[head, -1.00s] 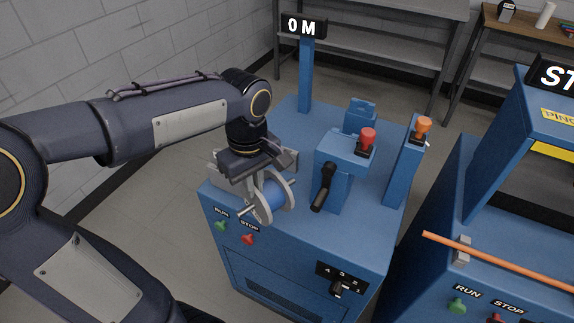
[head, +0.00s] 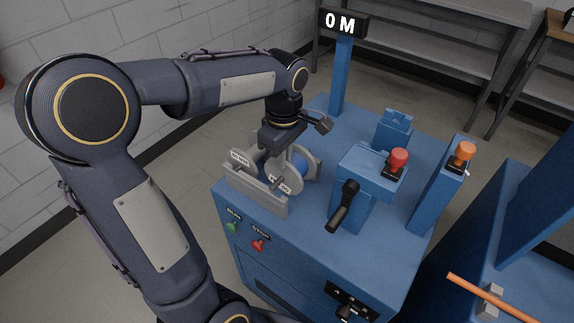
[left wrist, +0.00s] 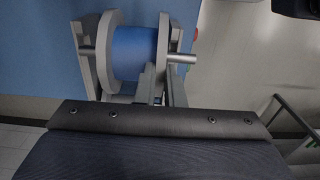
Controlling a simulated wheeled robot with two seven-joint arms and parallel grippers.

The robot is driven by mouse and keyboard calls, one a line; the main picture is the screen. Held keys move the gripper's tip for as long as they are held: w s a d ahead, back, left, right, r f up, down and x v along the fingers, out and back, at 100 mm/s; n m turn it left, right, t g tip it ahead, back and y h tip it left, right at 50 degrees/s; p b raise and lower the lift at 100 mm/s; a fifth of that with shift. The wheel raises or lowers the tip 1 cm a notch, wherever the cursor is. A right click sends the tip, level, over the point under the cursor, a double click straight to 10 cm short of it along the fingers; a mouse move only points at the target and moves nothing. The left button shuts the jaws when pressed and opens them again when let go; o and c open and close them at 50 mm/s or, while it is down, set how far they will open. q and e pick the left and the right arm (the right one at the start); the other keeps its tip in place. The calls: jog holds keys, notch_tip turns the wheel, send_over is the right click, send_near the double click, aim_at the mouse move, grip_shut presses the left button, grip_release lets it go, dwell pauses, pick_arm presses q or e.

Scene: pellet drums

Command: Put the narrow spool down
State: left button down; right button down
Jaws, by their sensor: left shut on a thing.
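The narrow spool, with a blue core and pale round flanges, shows in the head view (head: 301,165) and large in the left wrist view (left wrist: 134,52). Its metal axle ends stick out on both sides. My left gripper (head: 288,152) is above the spool, pointing down and shut on it. The spool is at the grey labelled holder (head: 256,191) on the left part of the blue machine top. I cannot tell whether its axle rests in the holder. The gripper hides part of the spool. My right gripper is not in view.
To the right on the same machine stand a blue block with a black crank (head: 343,206) and red knob (head: 398,160), and a post with an orange knob (head: 464,152). A display post reading 0 M (head: 343,24) rises behind. An orange rod (head: 490,296) lies at lower right.

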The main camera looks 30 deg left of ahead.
pick_arm(q)
jog(key=shift+w+a+f, duration=0.25)
jog(key=shift+w+f, duration=0.65)
jog(key=shift+f, duration=0.2)
jog(key=shift+w+a+f, duration=0.1)
jog(key=shift+w+f, duration=0.05)
jog(key=shift+f, duration=0.8)
jog(key=shift+w+f, duration=0.15)
jog(key=shift+f, duration=0.75)
jog(key=shift+f, duration=0.2)
jog(key=c, duration=1.5)
grip_release()
jog(key=shift+c, duration=0.2)
jog(key=shift+r, duration=0.15)
